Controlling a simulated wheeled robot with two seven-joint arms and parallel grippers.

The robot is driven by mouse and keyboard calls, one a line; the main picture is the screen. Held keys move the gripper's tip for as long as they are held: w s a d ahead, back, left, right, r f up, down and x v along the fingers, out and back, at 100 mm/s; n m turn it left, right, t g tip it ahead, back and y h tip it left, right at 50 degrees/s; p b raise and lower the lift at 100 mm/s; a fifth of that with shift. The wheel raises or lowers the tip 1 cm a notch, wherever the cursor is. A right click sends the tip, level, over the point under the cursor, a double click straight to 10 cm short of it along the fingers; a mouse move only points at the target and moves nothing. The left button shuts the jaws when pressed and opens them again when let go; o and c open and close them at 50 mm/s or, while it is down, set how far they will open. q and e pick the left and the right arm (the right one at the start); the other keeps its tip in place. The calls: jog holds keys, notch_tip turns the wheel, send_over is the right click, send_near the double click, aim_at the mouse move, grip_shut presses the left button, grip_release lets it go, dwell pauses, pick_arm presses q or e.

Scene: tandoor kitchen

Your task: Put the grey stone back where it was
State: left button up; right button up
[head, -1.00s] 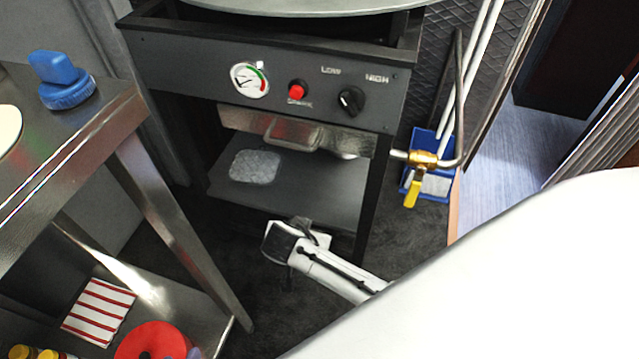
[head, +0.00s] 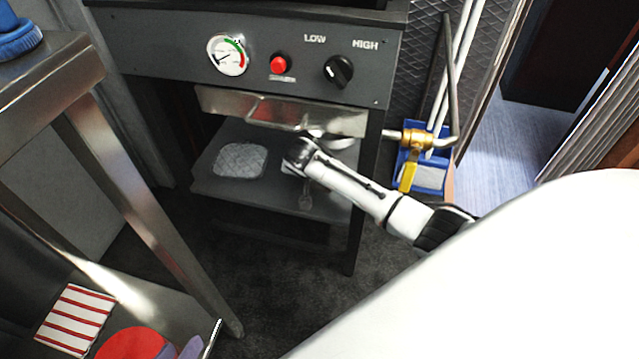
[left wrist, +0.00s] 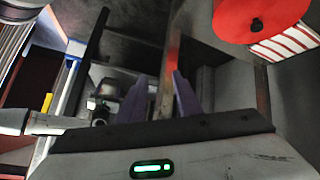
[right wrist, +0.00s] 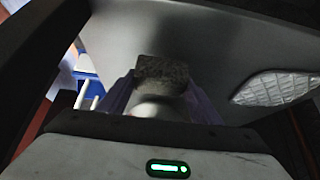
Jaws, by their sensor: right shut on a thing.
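The grey stone (right wrist: 162,70) is a dark speckled block in the right wrist view. My right gripper (right wrist: 160,88) is shut on it, with a pale rounded shape just below the block between the fingers. In the head view my right arm reaches from the right to the lower shelf (head: 225,191) under the oven; the stone and fingertips cannot be made out there. My left gripper (head: 178,349) is at the bottom left beside the red disc (head: 128,345). In the left wrist view its purple fingers (left wrist: 158,82) are apart and empty.
A pale quilted pad (head: 240,160) lies on the shelf, left of my right arm. The metal drawer front (head: 280,108) hangs above. A brass valve (head: 417,140) and blue dustpan (head: 425,177) are to the right. A steel table leg (head: 150,215) stands at left.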

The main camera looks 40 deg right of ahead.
notch_tip(320, 180, down, 2)
jog(key=shift+f+b, duration=0.1)
jog(key=shift+b, duration=0.3)
jog(key=shift+f, duration=0.1)
pick_arm(q)
jog(key=shift+w+d+r+t+h, duration=0.15)
jog(key=shift+d+r+t+h, duration=0.15)
jog(key=shift+d+r, duration=0.25)
jog(key=shift+a, duration=0.1)
pick_arm(e)
jog(key=shift+f, duration=0.1)
jog(key=o, duration=1)
pick_arm(q)
jog(key=shift+r, duration=0.1)
pick_arm(e)
jog(key=shift+o, duration=0.2)
